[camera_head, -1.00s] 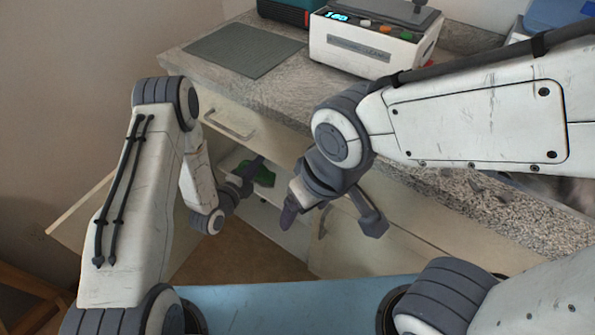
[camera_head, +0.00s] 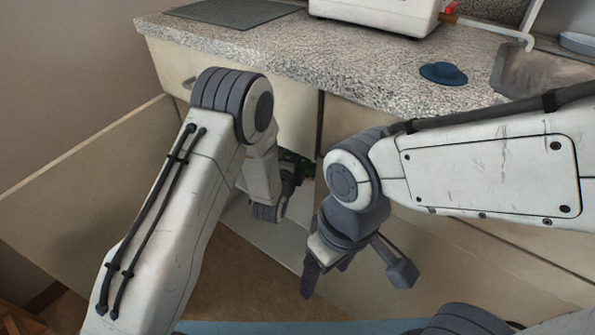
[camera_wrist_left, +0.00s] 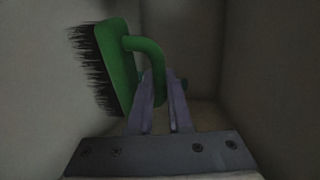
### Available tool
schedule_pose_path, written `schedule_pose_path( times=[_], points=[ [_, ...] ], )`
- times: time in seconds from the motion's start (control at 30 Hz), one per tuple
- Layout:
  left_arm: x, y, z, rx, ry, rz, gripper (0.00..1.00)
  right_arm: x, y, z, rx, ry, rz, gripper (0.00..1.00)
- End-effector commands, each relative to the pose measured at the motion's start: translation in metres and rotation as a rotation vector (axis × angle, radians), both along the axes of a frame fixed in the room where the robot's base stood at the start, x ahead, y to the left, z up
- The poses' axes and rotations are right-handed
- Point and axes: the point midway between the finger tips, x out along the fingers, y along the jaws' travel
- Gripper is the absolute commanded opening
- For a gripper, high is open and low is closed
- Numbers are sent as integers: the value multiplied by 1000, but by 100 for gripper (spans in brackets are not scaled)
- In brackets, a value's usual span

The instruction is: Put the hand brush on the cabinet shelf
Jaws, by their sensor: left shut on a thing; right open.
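The hand brush (camera_wrist_left: 118,65) is green with black bristles. In the left wrist view its handle is between the fingers of my left gripper (camera_wrist_left: 160,85), which is shut on it, inside the dim cabinet. In the head view only a small green part of the brush (camera_head: 296,157) shows behind my left forearm, and my left gripper is mostly hidden. The pale cabinet shelf (camera_head: 276,238) shows below my left wrist; I cannot tell whether the brush touches a surface. My right gripper (camera_head: 326,268) is open and empty, in front of the cabinet.
An open cabinet door (camera_head: 90,195) stands at the left. The speckled counter (camera_head: 330,62) above carries a grey mat (camera_head: 232,12), a white appliance (camera_head: 380,12) and a blue lid-like thing (camera_head: 443,73). A drawer front with a handle is just under the counter.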

Motion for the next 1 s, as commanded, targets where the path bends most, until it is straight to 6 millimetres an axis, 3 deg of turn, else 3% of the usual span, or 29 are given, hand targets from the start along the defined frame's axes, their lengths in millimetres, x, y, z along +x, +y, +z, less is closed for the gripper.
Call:
schedule_pose_path(
  times=[0.43, 0.8, 0.83, 0.87, 0.9, 1.0],
  points=[
    [0, 0, -52, 0, 0, 0, 0, 0, 0, -22, 1, -1, -1, 80],
    [0, 0, -55, 0, -1, -1, 0, 0, 0, -24, 1, -1, -1, 80],
    [0, 0, -54, 1, 0, 0, 29, 0, 0, -23, 1, -1, -1, 80],
    [0, 0, -54, 1, 0, 0, 40, 0, 0, -22, 1, -1, -1, 80],
    [0, 0, -54, 1, 0, 0, 48, 0, 0, -22, 1, -1, -1, 80],
    [0, 0, -54, 1, 1, -1, 48, 0, 0, -22, 1, -1, -1, 80]
  ],
)
